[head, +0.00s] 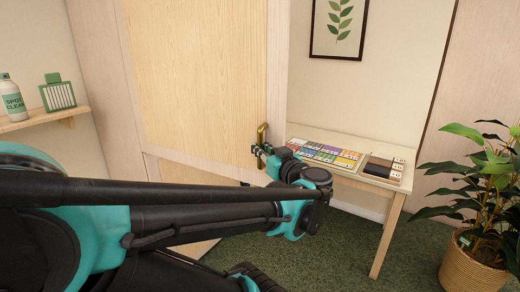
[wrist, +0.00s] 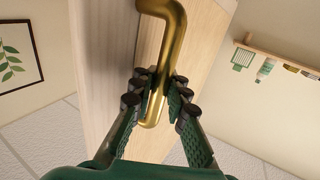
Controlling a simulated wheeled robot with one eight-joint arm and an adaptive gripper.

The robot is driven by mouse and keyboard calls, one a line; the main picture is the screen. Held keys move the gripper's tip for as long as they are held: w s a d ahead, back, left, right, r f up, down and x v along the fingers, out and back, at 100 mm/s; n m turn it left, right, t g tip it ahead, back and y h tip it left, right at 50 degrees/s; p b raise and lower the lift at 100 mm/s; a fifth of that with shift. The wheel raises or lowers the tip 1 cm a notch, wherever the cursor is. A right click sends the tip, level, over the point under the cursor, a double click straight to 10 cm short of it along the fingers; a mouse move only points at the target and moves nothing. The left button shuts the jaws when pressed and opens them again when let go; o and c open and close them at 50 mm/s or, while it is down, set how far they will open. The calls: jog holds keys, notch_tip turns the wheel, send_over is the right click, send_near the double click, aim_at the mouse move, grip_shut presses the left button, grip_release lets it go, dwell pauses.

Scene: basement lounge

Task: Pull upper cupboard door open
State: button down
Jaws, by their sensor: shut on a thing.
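The upper cupboard door (head: 195,70) is a pale wood panel in the head view. Its lighter edge stands out in front of the wall and the side table behind it. A brass handle (head: 262,134) is fixed near its lower right corner. In the wrist view the brass handle (wrist: 157,60) runs down between the fingers. My gripper (wrist: 160,95) is shut on the handle, with a finger pad on each side of it. In the head view my gripper (head: 262,150) is small and partly hidden by my wrist. The cupboard's inside is not visible.
A side table (head: 350,142) with colourful cards and a dark tray stands right of the door. A potted plant (head: 475,225) is at far right. Green carpet (head: 320,240) is clear between.

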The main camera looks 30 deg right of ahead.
jog(key=c, duration=1.5)
grip_release()
jog(key=shift+s, duration=0.1)
jog(key=s, duration=1.2)
jog(key=shift+a, duration=0.25)
